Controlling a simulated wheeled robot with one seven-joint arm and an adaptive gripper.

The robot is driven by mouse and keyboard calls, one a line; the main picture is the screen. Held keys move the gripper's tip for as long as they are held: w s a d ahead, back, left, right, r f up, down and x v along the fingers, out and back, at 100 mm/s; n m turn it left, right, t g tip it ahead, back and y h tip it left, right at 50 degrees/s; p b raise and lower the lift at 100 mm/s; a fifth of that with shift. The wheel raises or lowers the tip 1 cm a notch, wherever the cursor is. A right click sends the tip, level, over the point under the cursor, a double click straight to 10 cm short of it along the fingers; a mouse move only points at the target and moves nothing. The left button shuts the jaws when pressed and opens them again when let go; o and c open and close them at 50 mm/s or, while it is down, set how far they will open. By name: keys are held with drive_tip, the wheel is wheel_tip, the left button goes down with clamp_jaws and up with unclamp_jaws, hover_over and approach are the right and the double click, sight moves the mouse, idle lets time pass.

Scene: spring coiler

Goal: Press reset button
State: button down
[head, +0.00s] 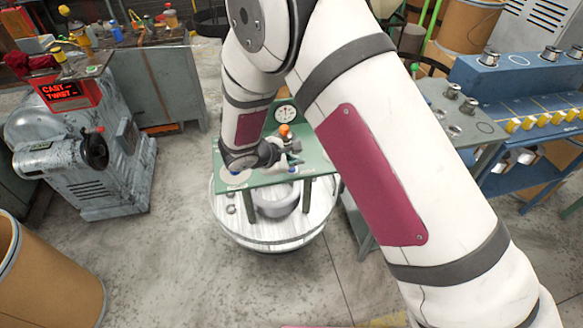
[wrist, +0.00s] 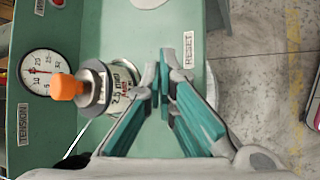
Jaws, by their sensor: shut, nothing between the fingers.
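A white RESET label (wrist: 188,50) is on the green panel (wrist: 232,15) in the wrist view, just beyond my fingertips. No reset button can be made out; my fingers cover the panel beside the label. My gripper (wrist: 165,68), with teal finger pads, is shut and empty, its tips close to the label. Whether it touches the panel cannot be told. In the head view my arm reaches down to the green stand (head: 322,178), and the fingertips are hard to make out there.
The green stand sits over a round drum (head: 270,240). A machine with a red display (head: 65,92) and a blue bench (head: 520,85) flank it.

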sight(293, 170)
drive_tip(key=shift+r, duration=0.3)
drive_tip(key=shift+r+p, duration=0.85)
drive_tip(key=shift+r, duration=1.65)
